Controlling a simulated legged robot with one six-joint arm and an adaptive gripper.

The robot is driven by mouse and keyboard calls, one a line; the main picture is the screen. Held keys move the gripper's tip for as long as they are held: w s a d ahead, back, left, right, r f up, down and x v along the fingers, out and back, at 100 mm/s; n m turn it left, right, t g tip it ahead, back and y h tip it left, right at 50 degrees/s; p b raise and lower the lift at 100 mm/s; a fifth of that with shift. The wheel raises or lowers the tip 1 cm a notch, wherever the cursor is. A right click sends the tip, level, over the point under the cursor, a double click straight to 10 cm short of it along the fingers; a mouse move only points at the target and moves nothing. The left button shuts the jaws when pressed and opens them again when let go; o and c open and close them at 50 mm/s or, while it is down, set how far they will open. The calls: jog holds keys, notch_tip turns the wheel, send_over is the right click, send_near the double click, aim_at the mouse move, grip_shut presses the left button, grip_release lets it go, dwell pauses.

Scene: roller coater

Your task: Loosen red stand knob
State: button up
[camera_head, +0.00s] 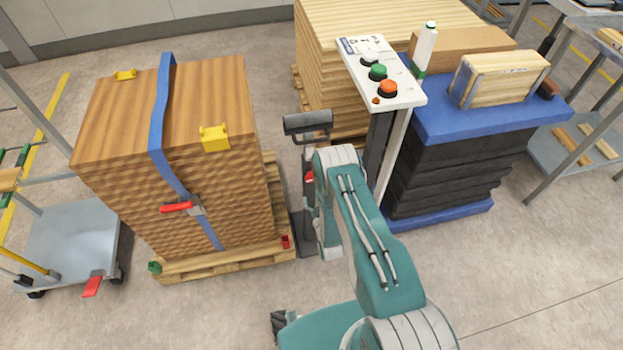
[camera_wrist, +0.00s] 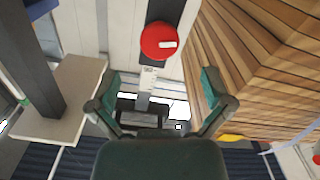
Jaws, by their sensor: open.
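The red stand knob (camera_wrist: 158,41) is a round red disc with a small white mark in the wrist view, on a dark post. My gripper (camera_wrist: 160,78) is open, with its two green-and-dark fingers spread wide. The knob appears beyond the fingertips, laterally between them, with nothing gripped. In the head view, a small red part, which looks like the knob (camera_head: 309,177), shows on the grey roller stand (camera_head: 307,124), partly hidden by my arm.
A strapped wooden stack (camera_head: 170,95) on a pallet stands left of the roller stand. A control panel (camera_head: 350,47) with green and orange buttons and a blue-topped lift table (camera_head: 440,122) stand to the right. The gap between is narrow; floor is clear at the lower right.

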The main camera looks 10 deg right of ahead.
aim_at(311, 182)
jog(key=w, duration=0.7)
jog(key=c, duration=1.1)
